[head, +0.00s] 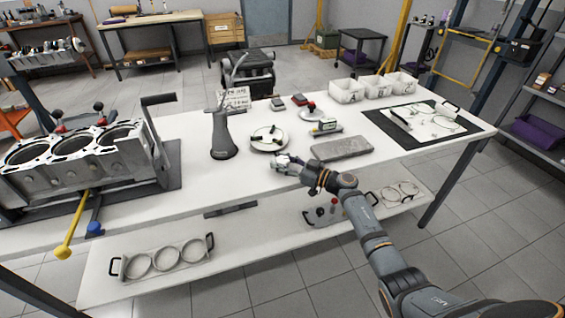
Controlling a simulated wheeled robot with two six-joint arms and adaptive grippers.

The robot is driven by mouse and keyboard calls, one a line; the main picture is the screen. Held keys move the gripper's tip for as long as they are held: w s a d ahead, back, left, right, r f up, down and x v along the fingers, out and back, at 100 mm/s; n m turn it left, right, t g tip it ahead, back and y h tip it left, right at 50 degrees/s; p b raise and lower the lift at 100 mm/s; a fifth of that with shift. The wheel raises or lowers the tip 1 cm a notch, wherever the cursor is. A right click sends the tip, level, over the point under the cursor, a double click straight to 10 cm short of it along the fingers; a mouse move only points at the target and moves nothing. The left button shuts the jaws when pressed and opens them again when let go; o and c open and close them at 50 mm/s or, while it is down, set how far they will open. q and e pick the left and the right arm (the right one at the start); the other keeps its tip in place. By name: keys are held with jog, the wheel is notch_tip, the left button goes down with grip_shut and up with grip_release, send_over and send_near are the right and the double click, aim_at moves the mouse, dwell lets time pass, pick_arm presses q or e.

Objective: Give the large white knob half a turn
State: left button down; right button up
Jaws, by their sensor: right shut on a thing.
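My right gripper (284,164) is over the white workbench, just in front of a round pale dish (262,146). Its fingers are closed around a small whitish thing at the fingertips, largely hidden by them. I cannot tell for sure whether this is the large white knob, and no other large white knob is clear in the head view. My left gripper is not in view.
A grey oil can (222,138) stands left of the gripper, and a flat grey block (342,148) lies to its right. An engine block (75,160) fills the bench's left end. White bins (346,91) stand at the back. The bench front right is clear.

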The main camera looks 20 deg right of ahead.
jog(key=o, duration=1.2)
jog(key=v, duration=1.2)
